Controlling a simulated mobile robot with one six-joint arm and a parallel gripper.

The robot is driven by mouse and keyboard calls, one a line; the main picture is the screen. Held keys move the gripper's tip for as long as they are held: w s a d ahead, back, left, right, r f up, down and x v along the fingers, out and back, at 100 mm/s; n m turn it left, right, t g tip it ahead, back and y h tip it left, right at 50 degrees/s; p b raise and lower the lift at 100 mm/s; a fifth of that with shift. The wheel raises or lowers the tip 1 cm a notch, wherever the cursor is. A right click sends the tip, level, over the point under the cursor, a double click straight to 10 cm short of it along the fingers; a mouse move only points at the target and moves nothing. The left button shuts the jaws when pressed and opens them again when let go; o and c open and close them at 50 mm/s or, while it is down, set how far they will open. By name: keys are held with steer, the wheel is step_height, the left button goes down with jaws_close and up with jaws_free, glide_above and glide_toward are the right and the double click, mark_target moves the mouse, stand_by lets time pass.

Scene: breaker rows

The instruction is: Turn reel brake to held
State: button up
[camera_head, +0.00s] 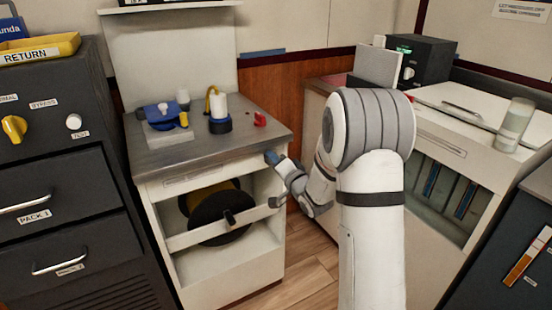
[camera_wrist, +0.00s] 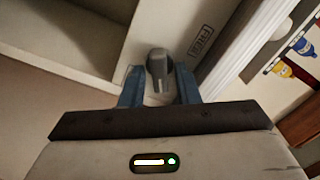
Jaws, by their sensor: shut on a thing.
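The reel brake is a small grey knob (camera_wrist: 158,66) on the pale front of the reel cabinet (camera_head: 164,187). In the wrist view it sits between the two blue fingers of my gripper (camera_wrist: 158,85), which is shut on it. A label (camera_wrist: 201,41) beside the knob appears to read FREE. In the head view my gripper (camera_head: 272,158) is at the cabinet's right front post, below the worktop, and hides the knob. The dark reel (camera_head: 220,222) with a yellow part hangs inside the open cabinet. I cannot tell the knob's exact setting.
The metal worktop (camera_head: 225,147) holds a blue device (camera_head: 158,113), a yellow-hosed white bottle (camera_head: 218,104) and a red item (camera_head: 260,119). A dark drawer cabinet (camera_head: 60,165) stands left. A white-topped unit (camera_head: 455,110) stands right, behind my arm. Wooden floor (camera_head: 307,265) shows between.

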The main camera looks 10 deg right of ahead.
steer(key=m+p, duration=0.2)
steer(key=m, duration=0.3)
steer(key=shift+f+m, duration=0.1)
steer(key=shift+m, duration=0.3)
stand_by(0.4)
steer(key=o, duration=0.7)
steer(key=shift+c, duration=0.2)
steer(key=v, duration=0.7)
steer(key=shift+s+d+p, duration=0.15)
steer(key=shift+s+p, duration=0.15)
steer(key=shift+p, duration=0.1)
